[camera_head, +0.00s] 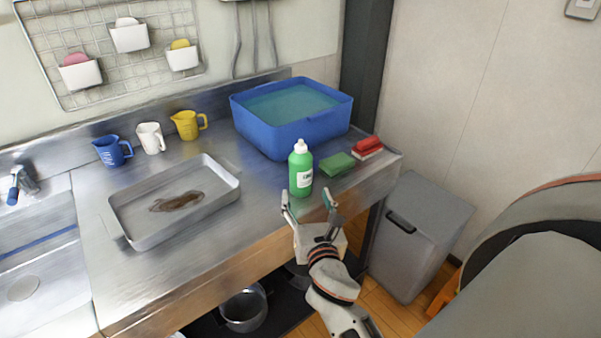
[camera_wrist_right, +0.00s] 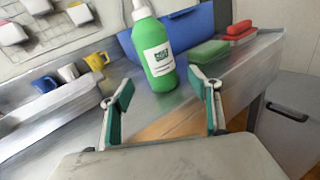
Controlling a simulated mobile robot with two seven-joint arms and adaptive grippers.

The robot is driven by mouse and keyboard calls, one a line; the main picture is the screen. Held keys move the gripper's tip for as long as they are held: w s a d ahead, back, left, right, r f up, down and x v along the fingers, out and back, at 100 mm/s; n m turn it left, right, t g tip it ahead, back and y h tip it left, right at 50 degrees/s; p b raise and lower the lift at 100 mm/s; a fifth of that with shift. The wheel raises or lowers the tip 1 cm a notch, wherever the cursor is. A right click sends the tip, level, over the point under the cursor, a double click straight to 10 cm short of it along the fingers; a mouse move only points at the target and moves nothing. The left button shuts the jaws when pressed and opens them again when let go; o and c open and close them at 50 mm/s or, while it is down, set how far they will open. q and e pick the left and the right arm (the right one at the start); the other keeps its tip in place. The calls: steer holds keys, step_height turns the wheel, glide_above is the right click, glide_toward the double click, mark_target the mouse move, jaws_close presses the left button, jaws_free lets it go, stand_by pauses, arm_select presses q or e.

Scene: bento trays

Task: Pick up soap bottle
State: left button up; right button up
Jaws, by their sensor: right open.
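The soap bottle (camera_head: 300,172) is green with a white cap and a white label. It stands upright on the metal counter near its front edge, and also shows in the right wrist view (camera_wrist_right: 157,62), where the cap is cut off at the top. My right gripper (camera_head: 309,202) is open and empty. It is at the counter's front edge, just in front of the bottle, with the bottle beyond the fingers (camera_wrist_right: 164,95) and not between them. My left gripper is not in view.
A green sponge (camera_head: 338,164) and a red brush (camera_head: 367,147) lie right of the bottle. A blue water-filled tub (camera_head: 290,134) stands behind it. A metal tray (camera_head: 232,183) with a brown stain is to the left. Several jugs stand farther back. A grey bin (camera_head: 425,235) is at right.

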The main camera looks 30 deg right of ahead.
mark_target(303, 183)
steer(key=shift+w+r+n, duration=0.35)
steer(key=shift+w+n, duration=0.1)
steer(key=shift+n, duration=0.15)
steer(key=x, duration=0.7)
steer(key=shift+w+d+r+p, duration=0.15)
steer(key=shift+d+p, duration=0.05)
steer(key=shift+p, duration=0.15)
steer(key=c, duration=1.5)
